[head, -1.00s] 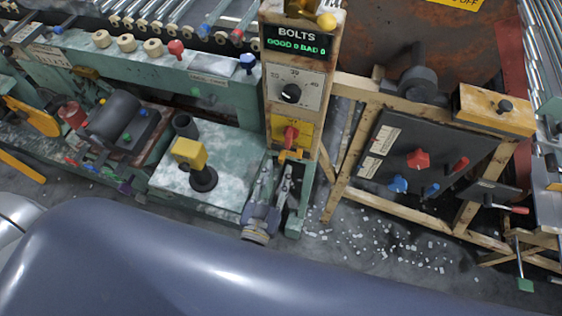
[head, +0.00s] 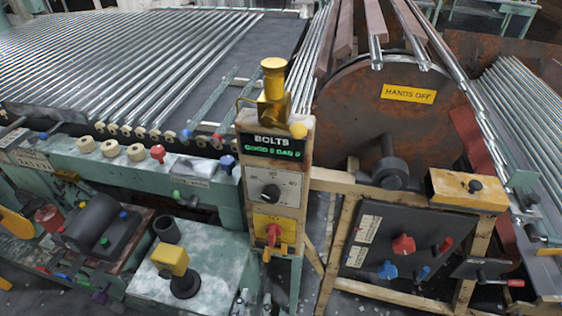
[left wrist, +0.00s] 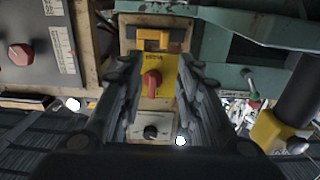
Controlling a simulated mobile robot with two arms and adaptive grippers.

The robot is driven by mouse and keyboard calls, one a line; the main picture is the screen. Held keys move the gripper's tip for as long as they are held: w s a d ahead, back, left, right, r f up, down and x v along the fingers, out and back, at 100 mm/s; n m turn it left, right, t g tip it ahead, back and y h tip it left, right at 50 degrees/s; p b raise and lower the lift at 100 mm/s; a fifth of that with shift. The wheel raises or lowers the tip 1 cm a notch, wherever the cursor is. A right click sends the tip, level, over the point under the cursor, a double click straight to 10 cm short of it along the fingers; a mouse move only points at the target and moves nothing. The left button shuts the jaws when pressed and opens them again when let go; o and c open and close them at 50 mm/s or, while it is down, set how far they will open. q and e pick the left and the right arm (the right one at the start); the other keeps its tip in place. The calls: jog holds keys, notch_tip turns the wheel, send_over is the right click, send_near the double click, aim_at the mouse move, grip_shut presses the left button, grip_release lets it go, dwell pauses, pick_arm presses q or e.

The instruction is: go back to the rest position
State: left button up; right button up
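My left gripper (head: 254,302) shows only as fingertips at the bottom edge of the head view, below the control post. In the left wrist view my left gripper (left wrist: 157,105) is open, its two dark fingers apart with nothing held between them. Beyond the gap is a yellow plate with a red knob (left wrist: 152,84), apart from the fingers. In the head view this red knob (head: 273,233) sits on the post under the dial (head: 270,192) and the BOLTS sign (head: 273,146). My right gripper is in neither view.
A green bench with a yellow-topped lever (head: 171,259) stands left of the post. A dark panel (head: 404,247) with red and blue knobs stands right on a wooden frame. A rusty drum (head: 345,117) is behind it.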

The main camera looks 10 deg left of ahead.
pick_arm(q)
jog(key=shift+f, duration=0.1)
jog(key=s+f+m+g+h, duration=0.1)
jog(key=s+f+g, duration=0.2)
jog(key=f, duration=0.6)
jog(key=s+a+f+m+g, duration=0.1)
jog(key=s+f+g, duration=0.15)
jog(key=f, duration=0.65)
jog(key=s+f+m+g+h, duration=0.1)
jog(key=s+f+g, duration=0.15)
jog(key=f, duration=0.65)
jog(key=s+a+f+g+y, duration=0.1)
jog(key=s+a+f+g, duration=0.3)
jog(key=s+f, duration=0.3)
jog(key=s+a+f+n+g+y, duration=0.1)
jog(key=s+a+f+g, duration=0.4)
jog(key=s, duration=0.5)
notch_tip(320, 180, down, 2)
jog(key=shift+s+a+f+y, duration=0.15)
jog(key=shift+a+f+y, duration=0.15)
jog(key=shift+a, duration=0.85)
